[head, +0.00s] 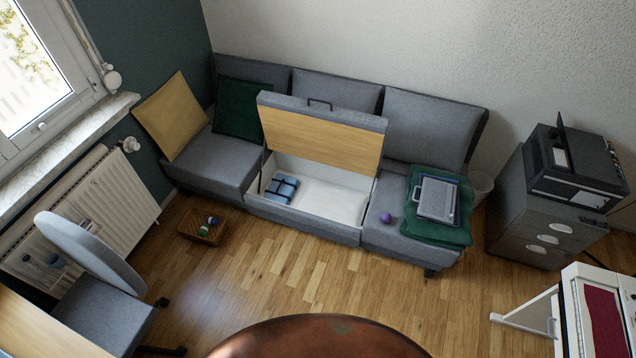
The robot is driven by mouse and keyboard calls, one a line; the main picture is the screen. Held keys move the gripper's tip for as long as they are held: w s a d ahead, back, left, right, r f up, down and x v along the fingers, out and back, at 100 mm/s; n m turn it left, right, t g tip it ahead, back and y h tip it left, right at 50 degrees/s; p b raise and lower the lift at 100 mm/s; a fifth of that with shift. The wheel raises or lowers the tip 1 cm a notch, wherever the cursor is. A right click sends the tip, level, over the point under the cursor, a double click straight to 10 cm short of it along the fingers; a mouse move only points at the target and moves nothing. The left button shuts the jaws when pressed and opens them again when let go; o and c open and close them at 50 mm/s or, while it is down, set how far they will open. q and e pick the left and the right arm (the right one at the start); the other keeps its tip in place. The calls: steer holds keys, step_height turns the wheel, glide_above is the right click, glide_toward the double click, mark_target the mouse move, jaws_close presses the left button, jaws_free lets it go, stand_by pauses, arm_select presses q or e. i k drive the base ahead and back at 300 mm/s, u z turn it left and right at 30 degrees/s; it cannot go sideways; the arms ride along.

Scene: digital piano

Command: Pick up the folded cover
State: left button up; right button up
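No gripper of mine shows in the head view. I cannot tell for certain which cloth is the folded cover. A folded dark green cloth (445,234) lies on the right seat of the grey sofa, with a flat grey handled item (438,199) on top of it. Blue folded or bundled items (281,189) lie at the left inside the sofa's open storage box (335,205). A dark red cloth strip (604,320) lies on a white piece of furniture at the lower right, cut off by the picture edge.
The storage lid (320,137) stands raised. A purple ball (386,217) sits on the right seat. A basket (203,226) and grey chair (95,280) are at left. A dark drawer unit (535,215) carries a printer. A brown rounded surface (320,338) fills the bottom; wood floor lies clear between.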

mark_target(282, 189)
steer(key=z, duration=0.3)
steer(key=i, duration=1.35)
steer(key=u, duration=1.15)
steer(key=i, duration=0.55)
steer(key=u, duration=0.65)
